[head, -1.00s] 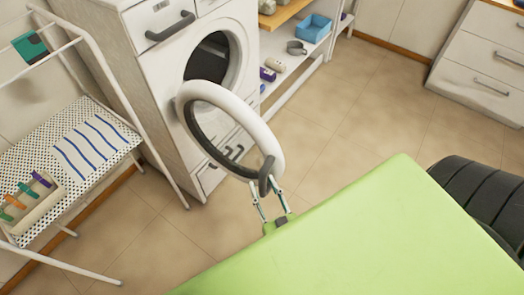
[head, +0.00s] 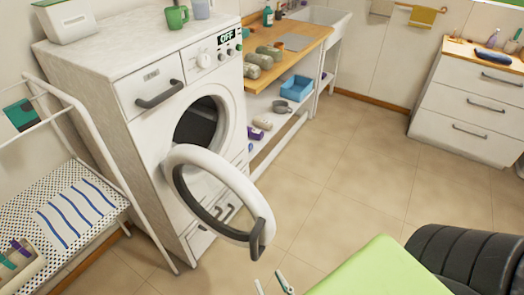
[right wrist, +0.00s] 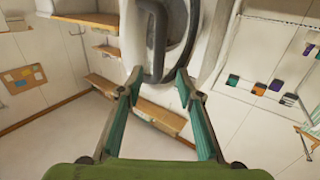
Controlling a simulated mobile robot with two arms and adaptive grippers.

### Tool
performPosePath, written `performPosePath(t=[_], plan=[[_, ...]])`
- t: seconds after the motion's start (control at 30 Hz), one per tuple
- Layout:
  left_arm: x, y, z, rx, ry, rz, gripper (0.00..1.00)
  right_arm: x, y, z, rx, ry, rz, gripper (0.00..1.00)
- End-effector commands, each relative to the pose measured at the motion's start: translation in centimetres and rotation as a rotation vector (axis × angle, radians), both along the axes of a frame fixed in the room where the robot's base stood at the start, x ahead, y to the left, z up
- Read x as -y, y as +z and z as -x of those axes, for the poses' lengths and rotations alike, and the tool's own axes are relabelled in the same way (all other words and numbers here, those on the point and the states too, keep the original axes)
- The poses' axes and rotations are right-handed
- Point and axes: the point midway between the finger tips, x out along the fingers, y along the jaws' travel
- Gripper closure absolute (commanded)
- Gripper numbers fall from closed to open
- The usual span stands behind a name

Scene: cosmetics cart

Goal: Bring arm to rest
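The white washing machine (head: 150,130) stands at the left with its round door (head: 185,160) swung open. The door's dark grey handle (head: 257,238) hangs at its front edge. My right gripper (head: 272,284) shows only its fingertips at the bottom edge of the head view, below the handle and apart from it. In the right wrist view, my right gripper (right wrist: 157,85) has its two fingers spread with nothing held between them. The handle (right wrist: 153,40) is ahead of the fingertips there. My left gripper is not in view.
A wooden counter (head: 310,40) and a drawer cabinet (head: 465,115) line the back. The floor (head: 340,170) between is clear.

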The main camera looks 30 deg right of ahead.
Motion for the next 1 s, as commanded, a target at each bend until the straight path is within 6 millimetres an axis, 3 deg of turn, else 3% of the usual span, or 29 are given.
performPosePath(t=[0.23, 0.37, 0.47, 0.53, 0.67, 0.8, 0.9, 1.0], plan=[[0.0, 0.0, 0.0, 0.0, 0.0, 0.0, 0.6, -0.1, -0.2, -0.1, -0.006, 0.003, -0.001, 0.67], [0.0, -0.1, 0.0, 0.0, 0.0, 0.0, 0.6, -1.1, -3.4, -0.2, -0.084, 0.044, -0.017, 0.67], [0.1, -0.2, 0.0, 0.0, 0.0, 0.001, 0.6, -2.7, -9.0, 0.0, -0.229, 0.112, -0.039, 0.67], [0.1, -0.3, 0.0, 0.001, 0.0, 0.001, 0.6, -3.9, -14.0, 0.9, -0.368, 0.171, -0.051, 0.67], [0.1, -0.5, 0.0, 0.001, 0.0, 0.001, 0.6, -4.9, -23.3, 4.2, -0.659, 0.264, -0.059, 0.67], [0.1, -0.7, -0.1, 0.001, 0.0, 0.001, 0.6, -3.4, -31.8, 10.0, -0.991, 0.321, -0.032, 0.67], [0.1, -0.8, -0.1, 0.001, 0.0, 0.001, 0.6, -0.9, -35.7, 14.3, -1.2, 0.328, -0.002, 0.67], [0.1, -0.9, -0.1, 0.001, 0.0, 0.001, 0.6, 1.4, -37.8, 17.7, -1.355, 0.317, 0.024, 0.67]])
